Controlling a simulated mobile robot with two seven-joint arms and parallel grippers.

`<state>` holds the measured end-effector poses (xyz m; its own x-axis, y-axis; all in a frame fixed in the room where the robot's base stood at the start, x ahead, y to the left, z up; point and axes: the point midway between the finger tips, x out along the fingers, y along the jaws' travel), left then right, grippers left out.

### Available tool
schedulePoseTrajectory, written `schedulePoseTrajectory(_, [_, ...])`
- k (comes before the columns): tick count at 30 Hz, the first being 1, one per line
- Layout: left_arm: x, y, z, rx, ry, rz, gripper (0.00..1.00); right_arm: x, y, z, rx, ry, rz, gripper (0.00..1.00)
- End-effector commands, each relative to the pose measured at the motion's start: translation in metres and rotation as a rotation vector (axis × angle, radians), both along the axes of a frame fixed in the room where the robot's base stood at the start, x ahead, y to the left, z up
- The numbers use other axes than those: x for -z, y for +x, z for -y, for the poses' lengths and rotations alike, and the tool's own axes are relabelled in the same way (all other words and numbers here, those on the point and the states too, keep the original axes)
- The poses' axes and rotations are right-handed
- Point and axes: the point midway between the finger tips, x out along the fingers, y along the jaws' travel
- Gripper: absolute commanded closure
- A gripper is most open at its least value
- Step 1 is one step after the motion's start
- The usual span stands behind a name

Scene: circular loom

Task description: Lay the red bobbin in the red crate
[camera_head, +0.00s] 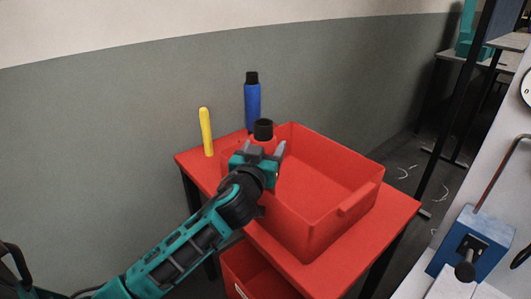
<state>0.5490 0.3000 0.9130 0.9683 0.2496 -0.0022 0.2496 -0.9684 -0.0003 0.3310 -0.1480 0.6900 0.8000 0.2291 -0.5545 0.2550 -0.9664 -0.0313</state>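The red bobbin (264,145), with a black top, stands upright on the red table by the left wall of the red crate. Its lower part is hidden behind my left gripper (264,151). That gripper is at the bobbin, with its grey fingers spread wider than the bobbin, one to each side; contact cannot be made out. The red crate (359,202) sits on the table to the right of the gripper, open at the top, and its visible inside is empty. My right gripper is not in view.
A blue bobbin (252,105) with a black top and a yellow bobbin (206,132) stand behind and left on the red table (385,225). Another red container (250,268) is below the table. A grey wall runs behind. A blue device (473,240) stands at the right.

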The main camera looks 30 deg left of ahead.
Motion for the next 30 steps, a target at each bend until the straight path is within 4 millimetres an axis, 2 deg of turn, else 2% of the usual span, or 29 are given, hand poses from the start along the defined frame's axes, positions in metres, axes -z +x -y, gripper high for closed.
schedulePoseTrajectory(11, [0.0041,0.0001,0.0004,0.001,0.000,0.002,1.00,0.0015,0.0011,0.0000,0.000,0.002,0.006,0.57])
schedulePoseTrajectory(12, [0.0041,0.0000,0.0004,0.001,0.000,0.000,0.34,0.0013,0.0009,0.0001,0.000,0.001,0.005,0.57])
schedulePoseTrajectory(20, [0.0033,0.0000,0.0002,0.001,0.001,0.000,0.10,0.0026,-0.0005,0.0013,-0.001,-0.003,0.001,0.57])
schedulePoseTrajectory(30, [-0.0016,-0.0011,0.0004,0.000,0.001,0.000,0.10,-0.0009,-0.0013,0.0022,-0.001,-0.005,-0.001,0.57])
